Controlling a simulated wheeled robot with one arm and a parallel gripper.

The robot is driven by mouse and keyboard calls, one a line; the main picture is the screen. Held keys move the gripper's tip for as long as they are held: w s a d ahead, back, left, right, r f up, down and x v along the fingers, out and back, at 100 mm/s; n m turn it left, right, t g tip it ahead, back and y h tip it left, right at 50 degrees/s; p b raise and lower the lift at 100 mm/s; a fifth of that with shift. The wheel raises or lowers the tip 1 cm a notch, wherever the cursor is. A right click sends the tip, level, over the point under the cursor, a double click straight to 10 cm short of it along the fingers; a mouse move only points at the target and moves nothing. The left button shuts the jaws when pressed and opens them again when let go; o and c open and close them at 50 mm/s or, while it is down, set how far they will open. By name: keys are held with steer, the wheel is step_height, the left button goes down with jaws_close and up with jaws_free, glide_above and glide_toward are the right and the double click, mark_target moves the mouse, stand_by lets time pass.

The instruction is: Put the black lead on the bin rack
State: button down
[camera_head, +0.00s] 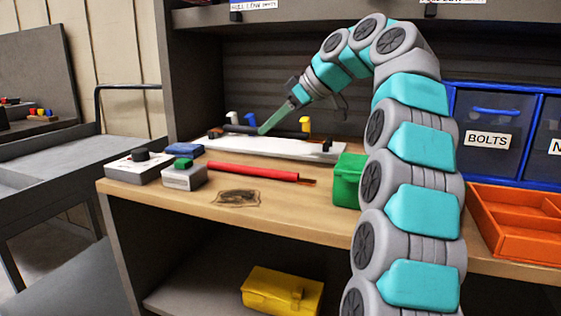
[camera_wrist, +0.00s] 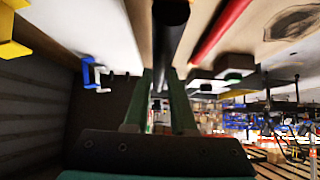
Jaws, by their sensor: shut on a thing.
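The black lead (camera_head: 285,134) is a dark rod lying level over the white board (camera_head: 270,149) at the back of the bench. My gripper (camera_head: 264,131) reaches down to it from above and is shut on it. In the wrist view the lead (camera_wrist: 170,28) runs between the green fingers of my gripper (camera_wrist: 160,75). I cannot tell whether the lead touches the board or its pegs. A bin rack with blue-framed drawers (camera_head: 490,112), one labelled BOLTS, stands at the right, partly hidden by my arm.
A red lead (camera_head: 252,172) lies on the bench in front of the board. Grey boxes with black and green knobs (camera_head: 140,163) (camera_head: 184,176) stand at the left. A green bin (camera_head: 346,182) and an orange tray (camera_head: 510,222) are at the right. Yellow (camera_head: 305,125), blue and white pegs stand by the board.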

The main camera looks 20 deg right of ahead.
steer(key=shift+f+b, duration=0.3)
steer(key=shift+f, duration=2.9)
steer(key=shift+f, duration=0.1)
steer(key=c, duration=0.7)
jaws_free()
steer(key=shift+c, duration=0.2)
